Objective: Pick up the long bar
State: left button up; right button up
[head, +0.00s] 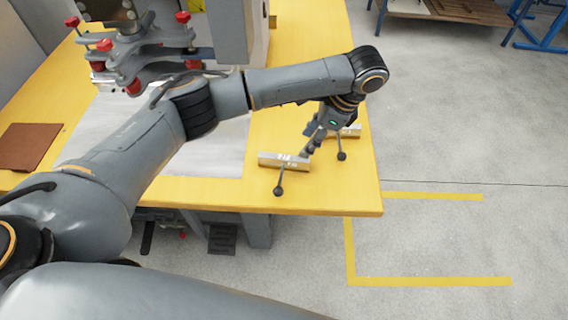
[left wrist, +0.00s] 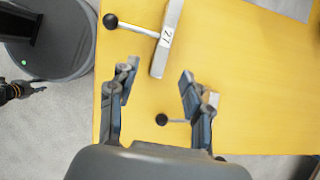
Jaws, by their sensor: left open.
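Two metal bars with black ball-ended handles lie on the yellow table. The left bar (head: 284,161) bears dark marks and shows more of its length; in the left wrist view this bar (left wrist: 167,40) reads "27" and runs out of the top edge. The right bar (head: 350,131) is partly hidden by my left gripper; in the wrist view this bar (left wrist: 211,99) is mostly behind a finger. I cannot tell for sure which is the long one. My left gripper (head: 316,136) is open and empty, its fingers (left wrist: 158,75) apart above the table, between the bars in the head view.
The yellow table (head: 340,192) ends just right of the bars. A grey sheet (head: 220,160) and a brown plate (head: 27,146) lie to the left. A fixture with red knobs (head: 135,50) stands behind my left arm. A dark part, perhaps my right gripper (left wrist: 38,88), shows at the wrist view's left edge.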

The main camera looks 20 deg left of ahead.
aim_at(293, 158)
pick_arm(q)
jog(key=x, duration=0.9)
jog(key=shift+w+f, duration=0.15)
jog(key=shift+w, duration=0.1)
jog(key=shift+c, duration=0.2)
grip_shut()
